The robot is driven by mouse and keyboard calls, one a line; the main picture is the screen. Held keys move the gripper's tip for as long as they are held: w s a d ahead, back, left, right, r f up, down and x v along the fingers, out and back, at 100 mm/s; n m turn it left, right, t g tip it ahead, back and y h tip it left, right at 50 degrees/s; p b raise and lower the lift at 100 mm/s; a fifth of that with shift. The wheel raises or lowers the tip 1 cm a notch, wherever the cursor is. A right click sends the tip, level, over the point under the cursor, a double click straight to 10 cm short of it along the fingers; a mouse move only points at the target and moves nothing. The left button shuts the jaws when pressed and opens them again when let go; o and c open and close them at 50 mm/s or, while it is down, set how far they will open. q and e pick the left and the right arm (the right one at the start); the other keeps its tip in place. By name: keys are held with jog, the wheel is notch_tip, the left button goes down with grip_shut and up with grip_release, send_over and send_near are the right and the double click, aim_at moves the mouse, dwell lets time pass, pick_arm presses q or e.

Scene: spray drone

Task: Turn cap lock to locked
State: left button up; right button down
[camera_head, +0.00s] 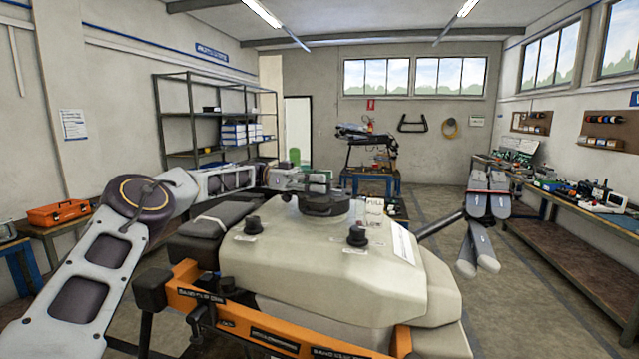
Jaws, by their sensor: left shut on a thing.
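The spray drone's pale tank (330,245) fills the lower middle of the view. A round dark cap (323,206) sits on top of the tank. My left arm comes in from the left and reaches across behind the tank's top. My left gripper (318,186) is at the cap, shut on it from the far side. The fingertips are small in this view and partly merge with the cap. The cap's lock position cannot be read here. My right gripper is not in view.
A drone arm with folded propellers (487,205) sticks out right. A workbench (570,245) lines the right wall; the floor between is clear.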

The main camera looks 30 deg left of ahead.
pick_arm(q)
jog(key=shift+m+g, duration=0.4)
jog(key=shift+g, duration=0.2)
dwell(0.4)
jog(key=o, duration=1)
jog(key=shift+o, duration=0.2)
jog(key=shift+s+n+t+y, duration=0.1)
jog(key=shift+n+t+y, duration=0.1)
jog(key=shift+n+t, duration=0.9)
jog(key=shift+s+n+t+y, duration=0.15)
jog(key=shift+n+t, duration=0.45)
jog(key=shift+t, duration=0.9)
jog(key=shift+d+n+t+y+b, duration=0.15)
jog(key=shift+n+t+y, duration=0.55)
jog(key=shift+t, duration=0.4)
jog(key=shift+a+n+t+y+b, duration=0.15)
jog(key=shift+n+t+y, duration=0.3)
jog(key=shift+n+t, duration=0.55)
jog(key=shift+s+d+n+t+y+b, duration=0.1)
jog(key=shift+n+t+y+b, duration=0.15)
jog(key=shift+n+t+y, duration=0.45)
jog(key=shift+s+d+n+t+y+b, duration=0.1)
jog(key=shift+n+t+y+b, duration=0.25)
jog(key=shift+t, duration=0.55)
jog(key=shift+s+d+n+t+y+b, duration=0.1)
jog(key=shift+n+t+y+b, duration=0.55)
jog(key=shift+n+t+y, duration=0.65)
jog(key=shift+d+n+t+y+b, duration=0.1)
jog(key=shift+n+t+y+b, duration=0.65)
jog(key=shift+y, duration=1)
